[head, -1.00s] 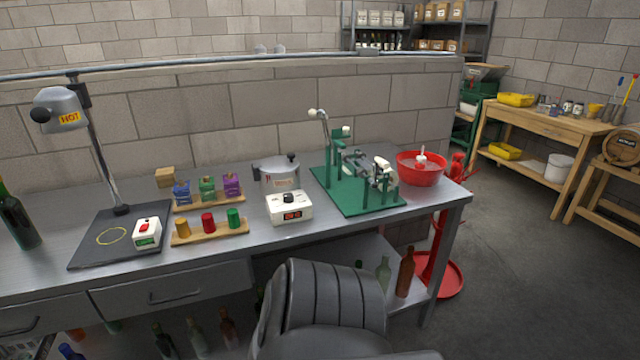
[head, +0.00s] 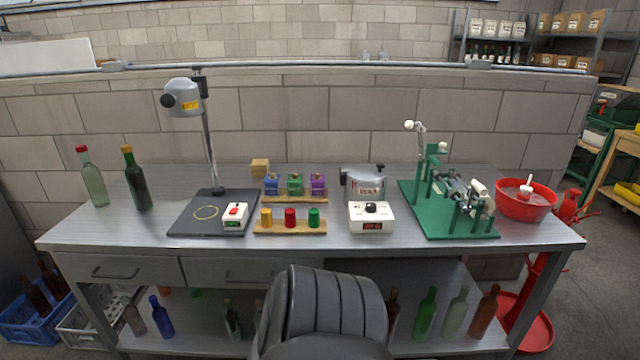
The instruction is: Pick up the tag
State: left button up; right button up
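I cannot make out a tag anywhere in the head view. Neither of my grippers is in view. The steel workbench (head: 120,235) stands in front of me. A small wooden block (head: 260,168) sits behind the rack.
A heater lamp (head: 183,97) stands over a dark mat (head: 178,228) with a white switch box (head: 236,218). Two bottles stand at left. Bottles fill the lower shelf.

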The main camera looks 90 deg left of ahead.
aim_at(271, 186)
jog(key=u, duration=2.15)
